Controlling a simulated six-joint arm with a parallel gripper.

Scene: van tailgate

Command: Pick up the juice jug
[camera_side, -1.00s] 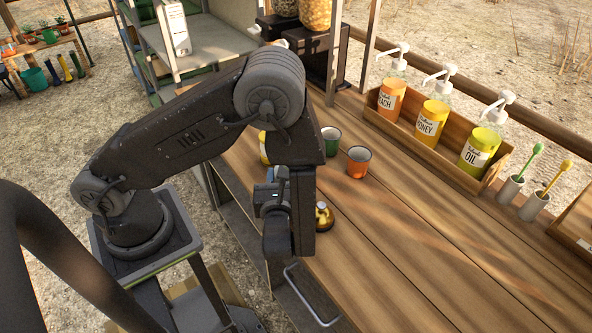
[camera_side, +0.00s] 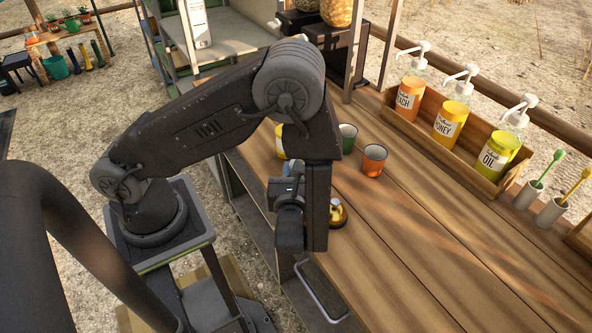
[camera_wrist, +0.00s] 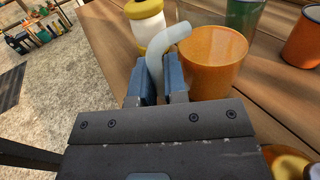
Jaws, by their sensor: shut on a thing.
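The juice jug (camera_wrist: 212,62) is an orange see-through round vessel with a pale curved handle (camera_wrist: 172,44), in the upper middle of the wrist view. My gripper (camera_wrist: 163,75) has its two blue-grey fingers on either side of the handle's lower part and is shut on it. The jug's body stands just beyond the fingers, looking upright. Its bottom is hidden behind my gripper, so I cannot tell whether it touches the counter.
On the wooden counter (camera_side: 450,250), a white jar with yellow trim (camera_wrist: 148,22), a green cup (camera_side: 347,138) and an orange cup (camera_side: 374,160) stand near the jug. A brass bell (camera_side: 338,214) is close by my gripper. A pump-bottle crate (camera_side: 481,183) lies along the far edge.

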